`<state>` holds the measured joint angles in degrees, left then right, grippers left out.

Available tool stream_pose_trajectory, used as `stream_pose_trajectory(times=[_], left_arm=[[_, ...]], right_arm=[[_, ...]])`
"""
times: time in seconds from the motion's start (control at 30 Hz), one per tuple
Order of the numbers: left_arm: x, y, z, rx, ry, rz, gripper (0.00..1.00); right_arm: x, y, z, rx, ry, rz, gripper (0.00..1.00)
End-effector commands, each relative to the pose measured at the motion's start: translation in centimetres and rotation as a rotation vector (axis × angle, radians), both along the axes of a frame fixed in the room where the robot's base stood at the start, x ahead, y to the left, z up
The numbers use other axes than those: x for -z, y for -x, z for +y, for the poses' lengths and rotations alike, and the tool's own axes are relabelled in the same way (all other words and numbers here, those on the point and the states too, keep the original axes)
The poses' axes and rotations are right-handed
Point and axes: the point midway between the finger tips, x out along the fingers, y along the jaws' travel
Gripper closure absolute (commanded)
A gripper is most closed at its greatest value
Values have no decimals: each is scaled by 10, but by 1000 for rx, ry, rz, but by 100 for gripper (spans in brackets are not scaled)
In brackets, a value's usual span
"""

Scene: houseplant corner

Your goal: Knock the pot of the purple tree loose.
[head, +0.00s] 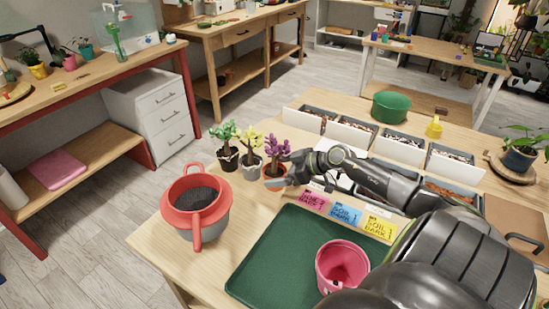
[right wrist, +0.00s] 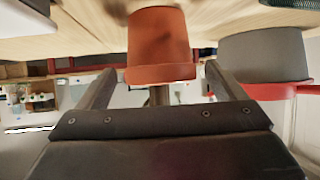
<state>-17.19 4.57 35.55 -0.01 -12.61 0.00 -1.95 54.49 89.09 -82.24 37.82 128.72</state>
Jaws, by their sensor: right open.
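The purple tree (head: 277,150) stands upright in a terracotta pot (head: 272,183) at the right end of a row of three small potted trees. My right gripper (head: 281,181) is at the pot from the right, low near the tabletop. In the right wrist view, which looks upside down, the terracotta pot (right wrist: 158,42) shows between and just beyond the open fingertips of the gripper (right wrist: 160,72). I cannot tell whether a finger touches it. My left gripper is not in view.
A yellow tree (head: 250,147) and a green tree (head: 225,140) stand close left of the pot. A green tray (head: 262,262) holds a pink pot (head: 341,266). Coloured bark cards (head: 345,215) lie nearby.

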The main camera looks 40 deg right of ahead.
Motion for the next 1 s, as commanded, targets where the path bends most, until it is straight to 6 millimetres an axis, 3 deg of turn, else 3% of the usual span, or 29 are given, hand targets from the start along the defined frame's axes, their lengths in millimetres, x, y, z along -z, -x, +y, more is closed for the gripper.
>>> stream_pose_trajectory(times=[0.4,0.73,1.0], left_arm=[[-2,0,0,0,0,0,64],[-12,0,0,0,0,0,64],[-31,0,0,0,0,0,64]], right_arm=[[-31,51,-26,-1,3,4,10],[-48,76,-39,-1,1,4,10],[-63,97,-50,0,-1,4,10]])
